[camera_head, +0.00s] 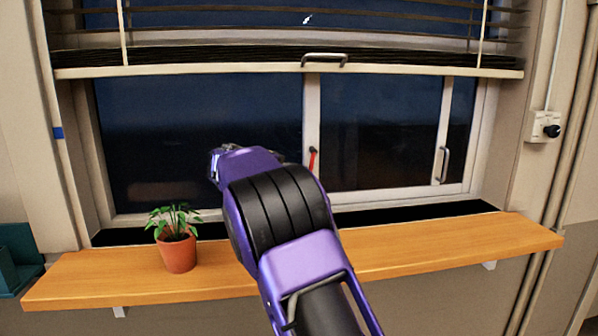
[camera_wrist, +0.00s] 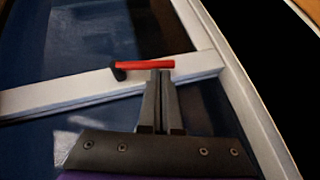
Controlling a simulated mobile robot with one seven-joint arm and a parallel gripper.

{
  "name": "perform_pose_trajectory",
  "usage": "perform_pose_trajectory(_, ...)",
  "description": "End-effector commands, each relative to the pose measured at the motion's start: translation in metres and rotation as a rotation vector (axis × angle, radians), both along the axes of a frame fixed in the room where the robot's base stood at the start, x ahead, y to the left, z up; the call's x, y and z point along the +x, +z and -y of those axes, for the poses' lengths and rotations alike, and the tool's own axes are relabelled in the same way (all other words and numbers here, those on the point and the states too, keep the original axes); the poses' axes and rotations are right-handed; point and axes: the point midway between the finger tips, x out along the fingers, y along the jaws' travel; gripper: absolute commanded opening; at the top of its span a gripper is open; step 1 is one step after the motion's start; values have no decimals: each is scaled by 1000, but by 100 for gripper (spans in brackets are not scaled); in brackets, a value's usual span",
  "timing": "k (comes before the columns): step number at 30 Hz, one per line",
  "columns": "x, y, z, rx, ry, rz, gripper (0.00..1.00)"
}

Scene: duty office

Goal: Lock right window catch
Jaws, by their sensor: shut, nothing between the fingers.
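The window catch is a red lever (camera_head: 313,158) on the pale upright bar between the two window panes. In the wrist view the red lever (camera_wrist: 147,65) has a dark pivot at its left end and lies across the white bar. My gripper (camera_wrist: 160,73) is shut and empty, with its fingertips right by the lever's free right end. I cannot tell if they touch it. In the head view my purple arm hides the fingers. The right pane (camera_head: 378,130) stands to the right of the catch.
A wooden sill (camera_head: 440,247) runs below the window, with a potted plant (camera_head: 177,251) on its left. A raised blind with a bottom rail (camera_head: 200,69) and handle hangs above. A grey pull handle (camera_head: 443,165) is on the right sash. The sill's right side is clear.

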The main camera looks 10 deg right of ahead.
Motion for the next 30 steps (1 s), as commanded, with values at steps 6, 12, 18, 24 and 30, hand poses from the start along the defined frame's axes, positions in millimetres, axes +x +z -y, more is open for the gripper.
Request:
perform_pose_trajectory(6,3,-7,-1,2,1,-1,0)
perform_pose_trajectory(12,3,-9,-1,3,2,-3,0)
perform_pose_trajectory(18,3,-9,-1,4,2,-2,0)
perform_pose_trajectory(24,3,-10,-1,4,1,-3,0)
perform_pose_trajectory(30,3,-10,0,4,0,-3,0)
